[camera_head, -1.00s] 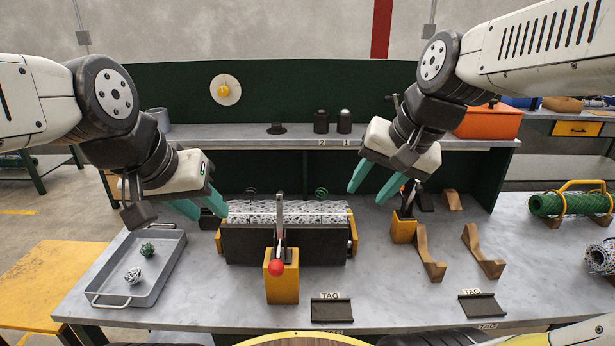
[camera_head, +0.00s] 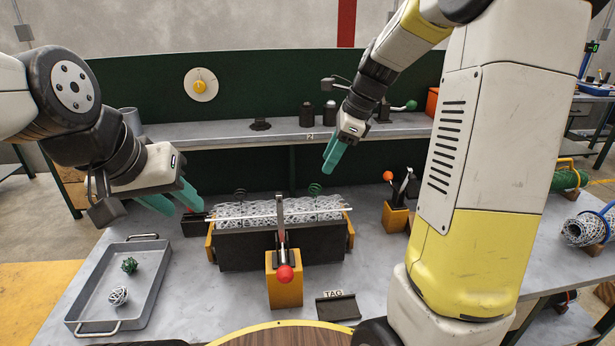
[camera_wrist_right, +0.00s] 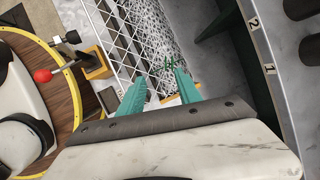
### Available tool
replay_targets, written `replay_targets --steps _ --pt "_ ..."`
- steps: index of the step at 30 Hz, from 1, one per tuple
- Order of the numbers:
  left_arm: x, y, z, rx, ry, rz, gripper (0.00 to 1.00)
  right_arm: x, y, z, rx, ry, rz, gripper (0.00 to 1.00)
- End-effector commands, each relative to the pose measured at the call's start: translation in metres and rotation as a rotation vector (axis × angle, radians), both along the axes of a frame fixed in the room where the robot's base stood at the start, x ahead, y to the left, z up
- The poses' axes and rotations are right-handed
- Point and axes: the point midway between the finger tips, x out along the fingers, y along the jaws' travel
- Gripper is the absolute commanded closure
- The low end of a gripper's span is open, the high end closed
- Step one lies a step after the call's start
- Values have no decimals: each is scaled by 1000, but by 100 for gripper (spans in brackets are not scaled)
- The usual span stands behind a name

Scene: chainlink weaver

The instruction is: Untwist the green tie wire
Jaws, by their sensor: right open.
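My left gripper (camera_head: 178,203) is open and empty, left of the mesh's left end. A darker coil (camera_head: 240,195) stands farther left on the mesh.
The mesh lies in a dark holder (camera_head: 265,250) with a red-knobbed clamp (camera_head: 283,285) in front. Another clamp (camera_head: 396,216) stands to the right. A grey tray (camera_head: 90,303) holds a green and a white wire ball. A shelf (camera_head: 230,134) runs behind.

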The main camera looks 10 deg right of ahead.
Motion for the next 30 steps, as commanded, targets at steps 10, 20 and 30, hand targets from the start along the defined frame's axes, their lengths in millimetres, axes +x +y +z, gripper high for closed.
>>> replay_targets --steps 10,20,30 --pt "0 0 0 0 0 0 64 28 1 -29 41 116 -205 59" --pt "0 0 0 0 0 0 64 35 19 -76 40 114 -201 59" --pt "0 0 0 0 0 0 64 39 25 -93 41 110 -202 59"
